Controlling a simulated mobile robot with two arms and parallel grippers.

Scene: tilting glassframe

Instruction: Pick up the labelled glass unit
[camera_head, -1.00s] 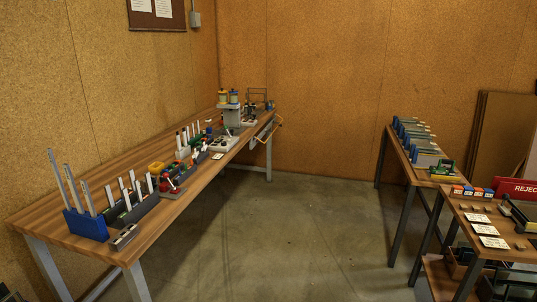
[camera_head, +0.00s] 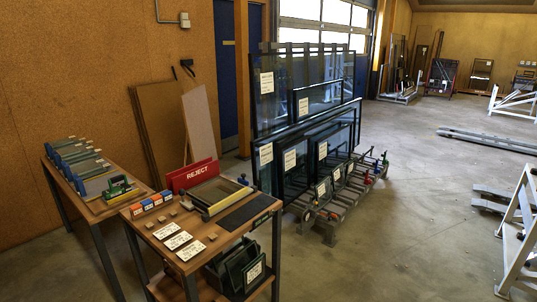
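Several dark-framed glass units with white labels lean on a rack (camera_head: 335,212) in the middle of the head view. A tall glass unit (camera_head: 285,90) stands at the back, with a smaller one (camera_head: 325,97) in front of it. Lower units, such as this dark-framed one (camera_head: 293,172), lean in front, with small ones (camera_head: 323,190) at the foot. Another small labelled glass unit (camera_head: 252,272) stands on the lower shelf of the near table. The label text is too small to read, so I cannot tell which unit is meant. Neither gripper is in view.
The near wooden table (camera_head: 215,240) carries a red REJECT sign (camera_head: 195,174), white cards (camera_head: 179,240) and a flat fixture. A second table (camera_head: 100,207) stands left. White frames (camera_head: 520,235) stand at the right edge. The floor (camera_head: 410,220) between rack and frames is open.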

